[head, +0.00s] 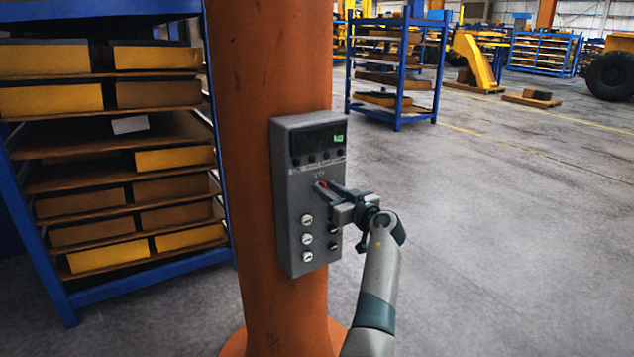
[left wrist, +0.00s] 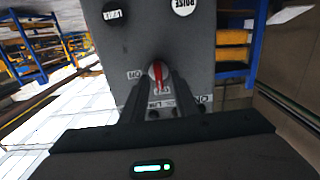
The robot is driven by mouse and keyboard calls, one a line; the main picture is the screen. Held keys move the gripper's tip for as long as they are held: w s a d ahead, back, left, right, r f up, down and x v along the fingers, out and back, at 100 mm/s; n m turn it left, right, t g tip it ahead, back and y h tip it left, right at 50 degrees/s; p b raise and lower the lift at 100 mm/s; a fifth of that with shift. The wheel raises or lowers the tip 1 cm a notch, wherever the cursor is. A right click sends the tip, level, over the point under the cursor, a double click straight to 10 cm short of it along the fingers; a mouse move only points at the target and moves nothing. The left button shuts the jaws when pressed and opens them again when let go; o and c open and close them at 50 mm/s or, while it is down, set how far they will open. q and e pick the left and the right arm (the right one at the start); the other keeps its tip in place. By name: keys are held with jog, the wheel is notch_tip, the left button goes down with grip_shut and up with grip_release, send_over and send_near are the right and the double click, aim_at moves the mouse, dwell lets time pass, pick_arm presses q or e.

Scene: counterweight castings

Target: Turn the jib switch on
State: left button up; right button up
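A grey control box (head: 297,225) is fixed to an orange column. The red-handled jib switch (head: 323,184) is on its front face, below the dark display panel. In the left wrist view the red lever (left wrist: 158,72) shows over a pale round base, with small labels around it, some hard to read. My left gripper (head: 327,187) is at the switch, its two fingers on either side of the lever. In the left wrist view the fingers (left wrist: 159,88) stand apart, with box face visible between them; contact with the lever is unclear. My right gripper is not in view.
White buttons (head: 307,239) and dark buttons sit low on the box. The orange column (head: 263,100) stands behind it. A blue rack (head: 150,268) with yellow and brown blocks is close on the left. Open grey floor (head: 500,230) lies to the right.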

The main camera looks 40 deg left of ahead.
pick_arm(q)
jog(key=shift+w+a, duration=0.1)
jog(key=shift+a, duration=0.1)
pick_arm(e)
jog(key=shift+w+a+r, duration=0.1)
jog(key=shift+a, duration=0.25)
pick_arm(q)
jog(key=shift+d, duration=0.1)
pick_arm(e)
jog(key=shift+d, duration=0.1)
pick_arm(q)
jog(key=shift+c, duration=0.9)
grip_shut()
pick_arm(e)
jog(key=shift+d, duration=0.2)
